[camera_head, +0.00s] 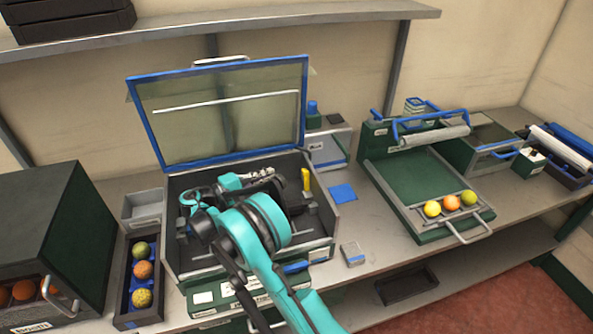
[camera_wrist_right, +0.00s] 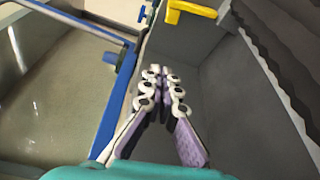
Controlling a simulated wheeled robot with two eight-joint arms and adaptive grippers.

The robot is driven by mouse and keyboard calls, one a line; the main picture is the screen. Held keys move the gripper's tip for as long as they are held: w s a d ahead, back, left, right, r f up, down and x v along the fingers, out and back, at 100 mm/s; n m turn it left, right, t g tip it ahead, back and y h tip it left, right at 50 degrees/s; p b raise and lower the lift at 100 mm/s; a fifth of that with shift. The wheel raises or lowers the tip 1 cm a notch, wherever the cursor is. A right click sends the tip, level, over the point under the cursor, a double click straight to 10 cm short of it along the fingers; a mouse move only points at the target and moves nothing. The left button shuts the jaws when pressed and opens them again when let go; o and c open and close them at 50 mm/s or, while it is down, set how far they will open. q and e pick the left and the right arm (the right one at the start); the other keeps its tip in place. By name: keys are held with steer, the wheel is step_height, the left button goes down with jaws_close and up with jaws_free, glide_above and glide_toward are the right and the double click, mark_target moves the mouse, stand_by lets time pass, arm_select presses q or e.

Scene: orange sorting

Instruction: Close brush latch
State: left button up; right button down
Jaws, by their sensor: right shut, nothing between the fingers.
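An open machine box (camera_head: 322,232) with a dark interior stands on the bench, its blue-framed clear lid (camera_head: 230,115) raised. A yellow latch-like piece (camera_head: 306,180) stands at the box's right inner side; it also shows at the top of the right wrist view (camera_wrist_right: 190,10). I cannot tell for certain that it is the brush latch. A dark strip with a wavy edge (camera_wrist_right: 280,60), possibly a brush, runs along the right of the wrist view. My right gripper (camera_wrist_right: 162,75) is shut and empty inside the box, apart from the yellow piece. My teal arm hides much of the interior.
A narrow tray with several fruits (camera_head: 127,292) and a dark green crate (camera_head: 90,225) stand left. A green tray with a roller (camera_head: 400,170) holds 3 fruits at right. A small grey-blue block (camera_head: 352,254) lies at the bench front. A shelf (camera_head: 270,17) crosses above.

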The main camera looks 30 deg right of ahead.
mark_target(305, 179)
steer(key=d+b, duration=0.1)
steer(key=d, duration=0.2)
steer(key=d+b, duration=0.1)
steer(key=d, duration=0.2)
steer(key=w+d+f+b, duration=0.1)
steer(key=d, duration=0.2)
steer(key=shift+d, duration=0.25)
steer(key=shift+s+d+r, duration=0.15)
steer(key=shift+s, duration=0.25)
steer(key=shift+s+a+r+b, duration=0.1)
steer(key=shift+s+a+b, duration=0.1)
steer(key=shift+s, duration=0.3)
steer(key=shift+s+a+r+b, duration=0.1)
steer(key=shift+s+r+b, duration=0.1)
steer(key=shift+s, duration=0.3)
steer(key=shift+s+a+r+b, duration=0.1)
steer(key=shift+s+b, duration=0.1)
steer(key=shift+s, duration=0.3)
steer(key=shift+w, duration=0.15)
